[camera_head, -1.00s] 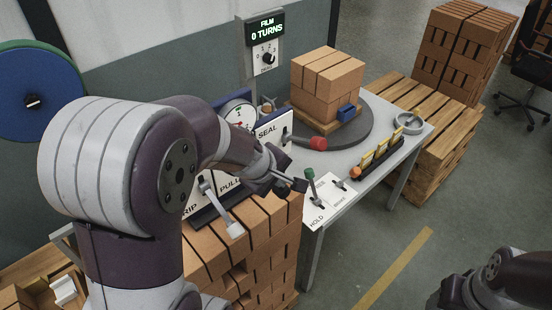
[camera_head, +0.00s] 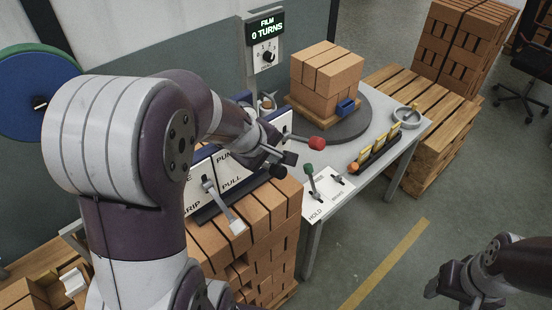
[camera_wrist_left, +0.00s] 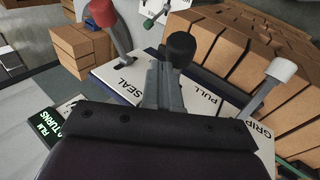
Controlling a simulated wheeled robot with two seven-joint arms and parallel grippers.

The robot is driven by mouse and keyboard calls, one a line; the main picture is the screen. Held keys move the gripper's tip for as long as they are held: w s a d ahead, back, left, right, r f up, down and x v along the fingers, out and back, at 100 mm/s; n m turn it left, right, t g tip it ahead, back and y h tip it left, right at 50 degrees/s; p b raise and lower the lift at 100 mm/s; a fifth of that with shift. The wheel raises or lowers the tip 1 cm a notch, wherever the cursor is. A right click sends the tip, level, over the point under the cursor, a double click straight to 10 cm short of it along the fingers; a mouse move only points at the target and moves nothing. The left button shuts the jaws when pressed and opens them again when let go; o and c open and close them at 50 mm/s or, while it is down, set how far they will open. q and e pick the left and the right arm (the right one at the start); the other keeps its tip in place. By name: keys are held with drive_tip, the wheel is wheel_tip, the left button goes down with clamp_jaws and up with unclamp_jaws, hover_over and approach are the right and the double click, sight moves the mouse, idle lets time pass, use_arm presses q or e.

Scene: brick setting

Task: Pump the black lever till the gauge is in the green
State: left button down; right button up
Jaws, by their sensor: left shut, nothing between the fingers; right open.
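The black lever's round knob (camera_wrist_left: 181,48) stands just beyond the fingers in the left wrist view, over the panel between the SEAL and PULL labels. My left gripper (camera_head: 280,158) is shut with nothing between its fingers, close to the lever; it also shows in the wrist view (camera_wrist_left: 163,88). I cannot tell whether it touches the lever. In the head view the knob is hard to separate from the dark fingertips. The gauge is hidden behind my left arm now. My right gripper (camera_head: 436,288) is open and empty at lower right, away from the table.
A red-handled lever (camera_head: 316,143) is beside the SEAL label, and a pale-handled lever (camera_head: 222,205) by GRIP. A green-knobbed lever (camera_head: 309,170) stands on the HOLD plate. Strapped bricks (camera_head: 326,80) sit on a turntable (camera_head: 352,128). A display (camera_head: 266,27) reads FILM 0 TURNS.

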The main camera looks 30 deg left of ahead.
use_arm(q)
drive_tip(key=shift+w+a+r+p, duration=0.1)
drive_tip(key=shift+a+r+p, duration=0.25)
drive_tip(key=shift+r, duration=0.35)
drive_tip(key=r+p, duration=0.1)
drive_tip(key=a+r+p, duration=0.1)
drive_tip(key=r, duration=0.1)
drive_tip(key=w+a+r+p, duration=0.1)
drive_tip(key=shift+r+p, duration=0.2)
drive_tip(key=shift+p, duration=0.15)
idle(0.6)
drive_tip(key=s+d+f+m+g+b, duration=0.2)
drive_tip(key=s+d+f+m, duration=0.2)
drive_tip(key=s+f+m, duration=0.2)
drive_tip(key=s+d+f+m+g+y+b, duration=0.1)
drive_tip(key=s+d+f+m+g+b, duration=0.1)
drive_tip(key=s+d+f+m, duration=0.3)
drive_tip(key=shift+s+f+m+g+b, duration=0.5)
drive_tip(key=shift+s+m, duration=0.6)
drive_tip(key=shift+m, duration=0.8)
